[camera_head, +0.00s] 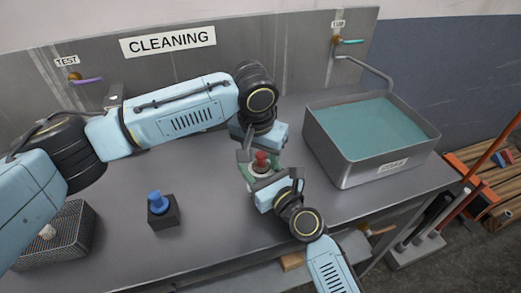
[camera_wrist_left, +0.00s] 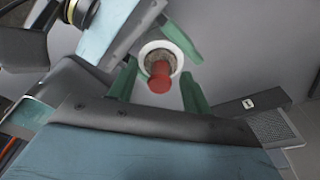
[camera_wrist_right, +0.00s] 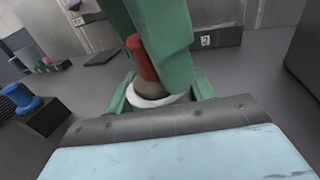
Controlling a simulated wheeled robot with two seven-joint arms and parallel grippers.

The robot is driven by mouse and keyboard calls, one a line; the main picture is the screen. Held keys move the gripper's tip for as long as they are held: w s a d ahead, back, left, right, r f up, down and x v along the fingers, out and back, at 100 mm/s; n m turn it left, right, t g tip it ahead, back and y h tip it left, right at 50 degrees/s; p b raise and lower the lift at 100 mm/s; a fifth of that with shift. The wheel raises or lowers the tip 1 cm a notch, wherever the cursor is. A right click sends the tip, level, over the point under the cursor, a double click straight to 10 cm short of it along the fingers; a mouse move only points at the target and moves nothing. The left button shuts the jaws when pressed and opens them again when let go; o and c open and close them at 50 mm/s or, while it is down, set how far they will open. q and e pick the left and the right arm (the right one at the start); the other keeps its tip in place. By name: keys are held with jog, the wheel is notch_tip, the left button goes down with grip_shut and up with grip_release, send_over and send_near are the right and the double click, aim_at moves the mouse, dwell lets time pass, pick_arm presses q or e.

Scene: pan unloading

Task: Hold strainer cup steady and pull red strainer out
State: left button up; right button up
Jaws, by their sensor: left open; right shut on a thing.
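The red strainer (camera_head: 261,159) stands in the white strainer cup (camera_head: 259,184) near the middle of the counter. In the left wrist view the red knob (camera_wrist_left: 158,79) shows over the round white rim of the cup (camera_wrist_left: 146,50). My right gripper (camera_head: 264,182) is shut on the cup from the front, with its green fingers at the cup's sides in the right wrist view (camera_wrist_right: 158,97). My left gripper (camera_head: 260,157) is open above the cup, its green fingers on either side of the red knob. Contact between them cannot be made out.
A blue-topped piece (camera_head: 157,201) sits in a dark block (camera_head: 164,216) to the left. A wire basket (camera_head: 75,240) stands at the far left. A grey basin of teal water (camera_head: 345,165) stands to the right. The counter between block and cup is clear.

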pick_arm(q)
grip_shut()
jog(key=c, duration=0.9)
grip_release()
jog(key=shift+f, duration=0.1)
grip_shut()
jog(key=shift+r, duration=0.85)
jog(key=shift+r, duration=2.85)
pick_arm(e)
jog(key=o, duration=1.1)
